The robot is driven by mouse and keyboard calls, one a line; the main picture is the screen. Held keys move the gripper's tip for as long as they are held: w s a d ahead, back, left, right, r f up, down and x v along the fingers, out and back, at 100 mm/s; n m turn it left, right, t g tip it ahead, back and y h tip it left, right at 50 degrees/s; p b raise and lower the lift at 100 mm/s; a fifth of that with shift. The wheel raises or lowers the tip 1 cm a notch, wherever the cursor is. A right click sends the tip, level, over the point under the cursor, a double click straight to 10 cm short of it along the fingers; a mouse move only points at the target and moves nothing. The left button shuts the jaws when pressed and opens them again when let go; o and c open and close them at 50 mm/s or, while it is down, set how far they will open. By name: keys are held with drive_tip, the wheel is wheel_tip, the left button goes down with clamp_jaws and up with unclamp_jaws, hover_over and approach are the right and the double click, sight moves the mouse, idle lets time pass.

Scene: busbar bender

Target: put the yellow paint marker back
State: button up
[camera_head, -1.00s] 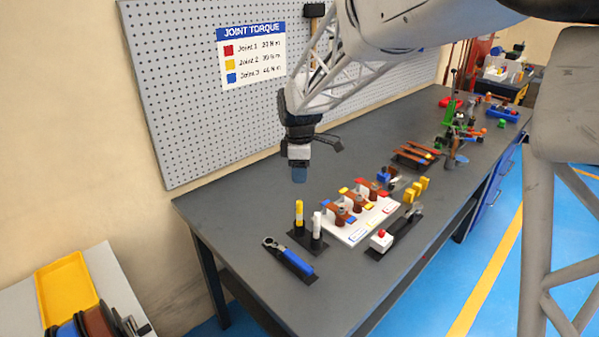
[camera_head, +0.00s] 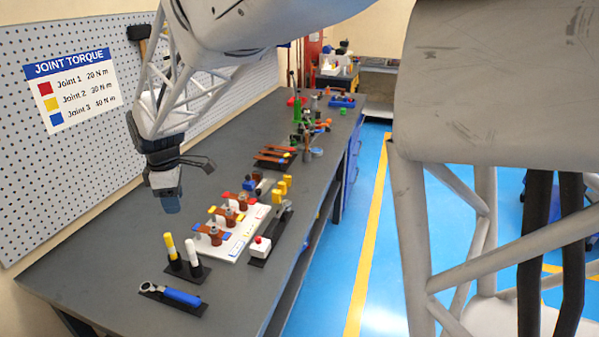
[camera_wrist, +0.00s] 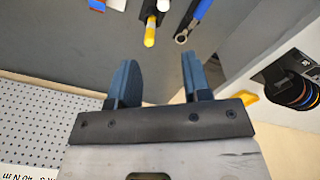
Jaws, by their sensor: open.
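The yellow paint marker (camera_head: 169,246) stands upright in a black holder (camera_head: 191,275) near the front of the bench, beside a white marker (camera_head: 193,252). In the wrist view the yellow marker (camera_wrist: 150,32) shows beyond my fingers, apart from them, with part of the black holder (camera_wrist: 154,12) around its base. My gripper (camera_head: 170,203) hangs above the bench, behind the markers and near the pegboard. In the wrist view my gripper (camera_wrist: 158,80) has its two blue fingers spread, with nothing between them.
A blue-handled ratchet wrench (camera_head: 172,294) lies in front of the holder. A white board with busbar joints (camera_head: 235,245) stands to the right, beside a box with a red button (camera_head: 260,247). The pegboard (camera_head: 40,190) borders the back. The bench left of the markers is clear.

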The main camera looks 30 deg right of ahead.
drive_tip(key=s+d+r+m+t, duration=0.1)
drive_tip(key=s+d+r+m, duration=0.1)
drive_tip(key=s+d+m, duration=0.45)
drive_tip(key=s+d+r+m, duration=0.1)
drive_tip(key=s+d+r, duration=0.25)
drive_tip(key=s, duration=0.55)
drive_tip(key=s+d+f+m, duration=0.1)
drive_tip(key=s+d+m, duration=0.2)
drive_tip(key=s, duration=0.5)
drive_tip(key=s+d+f+m+t, duration=0.1)
drive_tip(key=s+d+f+m, duration=0.1)
drive_tip(key=s+m, duration=0.3)
drive_tip(key=s+d, duration=0.1)
drive_tip(key=s, duration=0.3)
